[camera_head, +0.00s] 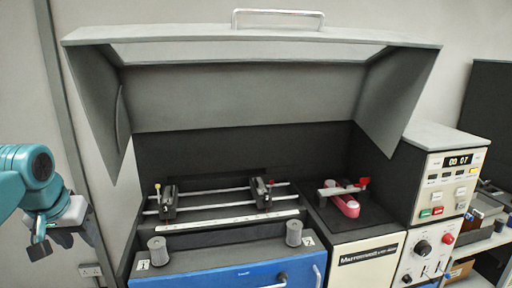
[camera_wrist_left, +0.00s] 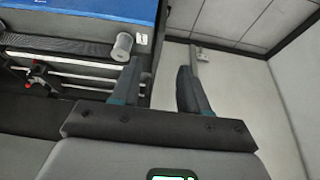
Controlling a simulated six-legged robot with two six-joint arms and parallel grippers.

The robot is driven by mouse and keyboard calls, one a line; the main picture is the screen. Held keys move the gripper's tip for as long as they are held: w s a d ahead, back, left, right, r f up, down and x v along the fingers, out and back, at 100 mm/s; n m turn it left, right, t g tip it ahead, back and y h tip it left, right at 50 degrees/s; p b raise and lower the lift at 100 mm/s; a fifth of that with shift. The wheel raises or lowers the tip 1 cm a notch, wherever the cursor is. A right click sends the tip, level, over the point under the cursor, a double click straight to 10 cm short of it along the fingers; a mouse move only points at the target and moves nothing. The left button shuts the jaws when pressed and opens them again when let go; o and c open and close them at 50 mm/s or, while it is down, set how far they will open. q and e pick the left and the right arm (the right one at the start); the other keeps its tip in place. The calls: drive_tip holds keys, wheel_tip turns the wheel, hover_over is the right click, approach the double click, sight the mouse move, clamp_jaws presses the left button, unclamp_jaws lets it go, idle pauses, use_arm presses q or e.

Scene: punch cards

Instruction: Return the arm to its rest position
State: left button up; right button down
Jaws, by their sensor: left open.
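My left gripper (camera_head: 66,238) is at the far left of the head view, to the left of the machine and clear of it. It is open and holds nothing. In the left wrist view the two dark fingers (camera_wrist_left: 166,88) stand apart with only floor and wall between and beyond them. My teal left arm (camera_head: 24,170) comes in from the left edge. My right gripper is not in view.
The grey machine hood (camera_head: 250,97) is raised. Under it are rails (camera_head: 220,198), two grey knobs (camera_head: 158,250) and a pink-red part (camera_head: 346,206). A blue front (camera_head: 225,277) is below. A control box (camera_head: 447,180) reading 00 07 stands at right. The wall side at left is free.

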use_arm(q)
drive_tip(key=w+d+f+m+g+h, duration=0.1)
drive_tip(key=d+f, duration=0.3)
drive_tip(key=f, duration=0.5)
drive_tip(key=w+d+f+h, duration=0.15)
drive_tip(key=d+f, duration=0.25)
drive_tip(key=f, duration=0.6)
drive_tip(key=w+d+f+m+g+h, duration=0.15)
drive_tip(key=d+f, duration=0.25)
drive_tip(key=f, duration=0.5)
drive_tip(key=s+d+f+n, duration=0.1)
drive_tip(key=s+d+f, duration=0.3)
drive_tip(key=s+f, duration=0.3)
drive_tip(key=s+d+f, duration=0.5)
drive_tip(key=f, duration=0.3)
drive_tip(key=s+d+f, duration=0.1)
drive_tip(key=s+f, duration=0.2)
drive_tip(key=s, duration=0.4)
drive_tip(key=s+d+f+n+g+h, duration=0.1)
drive_tip(key=s+d+f, duration=0.1)
drive_tip(key=s, duration=0.4)
drive_tip(key=shift+s+d+f, duration=0.2)
drive_tip(key=shift+s+f, duration=0.15)
drive_tip(key=shift+f, duration=0.2)
drive_tip(key=shift+g, duration=0.25)
